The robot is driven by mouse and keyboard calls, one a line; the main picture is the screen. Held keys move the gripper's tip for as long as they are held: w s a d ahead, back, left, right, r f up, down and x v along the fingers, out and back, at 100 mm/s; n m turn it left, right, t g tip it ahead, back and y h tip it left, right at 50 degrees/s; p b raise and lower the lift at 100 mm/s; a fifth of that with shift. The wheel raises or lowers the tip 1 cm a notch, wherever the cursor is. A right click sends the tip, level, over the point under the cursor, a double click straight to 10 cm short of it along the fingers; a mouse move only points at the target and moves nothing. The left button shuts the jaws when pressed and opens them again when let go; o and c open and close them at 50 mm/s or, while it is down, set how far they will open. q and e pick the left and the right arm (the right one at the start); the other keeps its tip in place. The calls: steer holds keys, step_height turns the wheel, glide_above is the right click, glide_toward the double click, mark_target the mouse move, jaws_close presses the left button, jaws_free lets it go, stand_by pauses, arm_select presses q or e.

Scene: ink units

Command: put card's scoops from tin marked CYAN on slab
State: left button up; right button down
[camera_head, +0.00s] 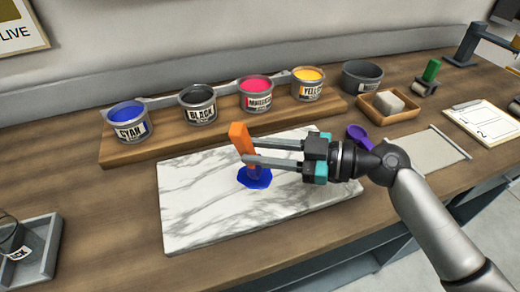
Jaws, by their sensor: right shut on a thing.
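My right gripper (248,149) is shut on an orange-handled tool (239,136), held upright over the marble slab (195,205). The tool's lower end is at a glossy blue ink patch (256,179) on the slab; whether it touches the slab is unclear. The tin marked CYAN (129,123), with blue ink in it, stands at the left end of the wooden riser. A white card (487,124) on the right bears lines starting 1 and 2; the rest is too small to read. My left gripper is not in view.
Tins marked BLACK (199,107), MAGENTA (256,95) and YELLOW (308,85) share the riser (160,147). A dark tub (361,76), a wooden tray (390,115) with a grey block, and a purple scoop-like thing (358,133) stand right. A grey tray (48,250) is front left.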

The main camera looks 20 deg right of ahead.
steer(key=b, duration=0.2)
steer(key=shift+b, duration=0.3)
stand_by(3.2)
step_height(320, 180, up, 5)
steer(key=p, duration=0.3)
stand_by(0.4)
stand_by(0.3)
